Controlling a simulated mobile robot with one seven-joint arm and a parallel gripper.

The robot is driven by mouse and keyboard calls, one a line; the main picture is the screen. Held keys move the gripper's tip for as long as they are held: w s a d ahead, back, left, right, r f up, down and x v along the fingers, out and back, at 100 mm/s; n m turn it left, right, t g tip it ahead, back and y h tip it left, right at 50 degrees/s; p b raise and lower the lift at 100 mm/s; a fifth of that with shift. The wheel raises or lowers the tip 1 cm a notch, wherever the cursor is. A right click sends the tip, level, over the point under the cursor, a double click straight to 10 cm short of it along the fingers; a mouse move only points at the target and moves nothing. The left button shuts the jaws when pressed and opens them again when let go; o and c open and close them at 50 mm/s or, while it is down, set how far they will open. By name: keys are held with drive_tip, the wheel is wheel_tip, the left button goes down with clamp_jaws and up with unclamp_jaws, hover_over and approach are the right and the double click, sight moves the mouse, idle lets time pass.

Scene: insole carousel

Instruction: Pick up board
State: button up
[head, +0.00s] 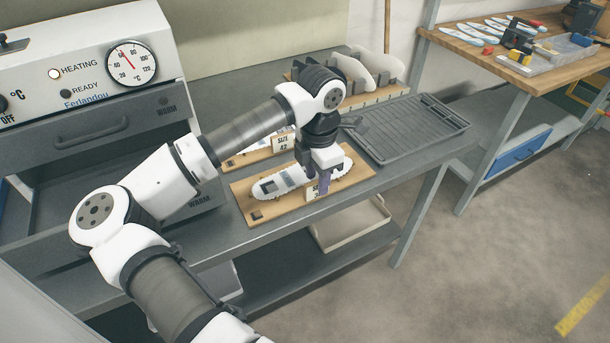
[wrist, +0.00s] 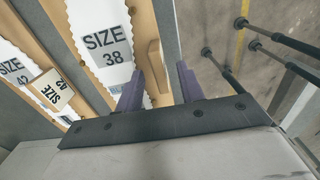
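A wooden board (head: 282,208) lies on the grey bench, carrying a white insole-shaped piece (head: 268,187). In the wrist view its white sheet reads SIZE 38 (wrist: 108,48), and an upright wooden grip piece (wrist: 157,75) stands at its edge. My gripper (head: 322,182) is low over the board's front side, its purple fingers pointing down. In the wrist view my gripper (wrist: 160,90) is open, one finger on each side of the grip piece, with a visible gap on the right. Contact on the left cannot be told. My gripper hides part of the board.
A second board marked size 42 (head: 283,143) lies just behind. A dark ribbed tray (head: 412,128) is to the right. A heater unit (head: 90,75) with an open drawer is at left. A rack with white upright shapes (head: 375,95) stands behind.

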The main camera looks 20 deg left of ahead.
drive_tip(key=shift+f, duration=1)
clamp_jaws()
drive_tip(key=shift+r, duration=0.1)
wheel_tip(320, 180, up, 20)
drive_tip(key=b, duration=0.3)
